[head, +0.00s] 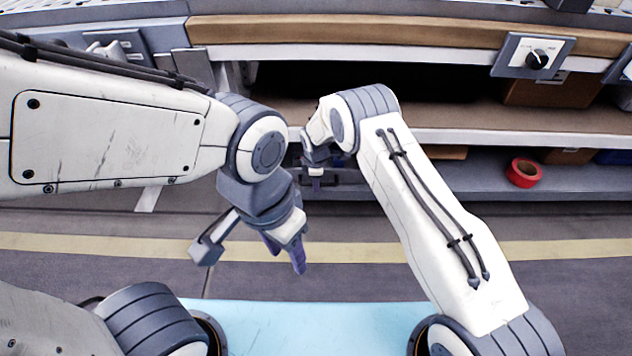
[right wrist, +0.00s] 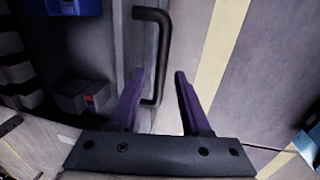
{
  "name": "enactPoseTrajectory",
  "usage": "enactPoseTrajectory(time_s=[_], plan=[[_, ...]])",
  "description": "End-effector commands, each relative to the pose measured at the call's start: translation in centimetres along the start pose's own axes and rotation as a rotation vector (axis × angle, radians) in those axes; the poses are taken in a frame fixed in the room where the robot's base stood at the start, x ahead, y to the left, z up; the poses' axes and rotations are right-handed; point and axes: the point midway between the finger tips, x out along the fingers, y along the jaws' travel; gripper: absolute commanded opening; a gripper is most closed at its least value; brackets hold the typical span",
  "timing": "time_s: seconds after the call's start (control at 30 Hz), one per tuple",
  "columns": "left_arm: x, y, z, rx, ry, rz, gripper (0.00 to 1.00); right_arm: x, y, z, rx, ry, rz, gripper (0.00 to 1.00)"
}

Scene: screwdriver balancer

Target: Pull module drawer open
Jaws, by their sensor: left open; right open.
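A black bar handle (right wrist: 163,60) stands out from the pale grey drawer front (right wrist: 130,45) in the right wrist view. My right gripper (right wrist: 160,72) is open, and the handle shows between its two purple fingers. I cannot tell whether the fingers touch it. In the head view my right gripper (head: 316,178) is small and partly hidden by its own wrist, close to the low grey front under the workbench. My left gripper (head: 285,256) is open and empty, with purple fingers pointing down over the floor, away from the handle.
The workbench has a wooden top edge (head: 420,30) and a shelf (head: 450,118) below it. A red tape roll (head: 523,172) lies on the low shelf. A dial box (head: 533,56) hangs at the bench edge. The floor with its yellow stripe (head: 350,251) looks clear.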

Motion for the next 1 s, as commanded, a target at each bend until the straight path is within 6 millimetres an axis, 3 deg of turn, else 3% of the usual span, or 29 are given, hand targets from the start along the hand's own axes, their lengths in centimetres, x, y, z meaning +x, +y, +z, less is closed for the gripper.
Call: enactPoseTrajectory(time_s=[0.13,0.17,0.27,1.0], plan=[[-0.04,0.0,0.0,0.0,0.0,0.0,0.5,-0.05,0.02,0.0,0.0,0.0,0.0,0.47],[-0.04,0.0,0.0,0.0,0.0,0.0,0.5,-0.05,0.01,0.0,0.0,0.0,0.0,0.4],[-0.04,0.0,0.0,0.0,0.0,0.0,0.5,-0.06,0.01,-0.01,0.0,0.0,0.0,0.01],[-0.04,0.0,0.0,0.0,0.0,0.0,0.5,-0.09,0.01,-0.03,0.0,0.0,0.0,0.0]])
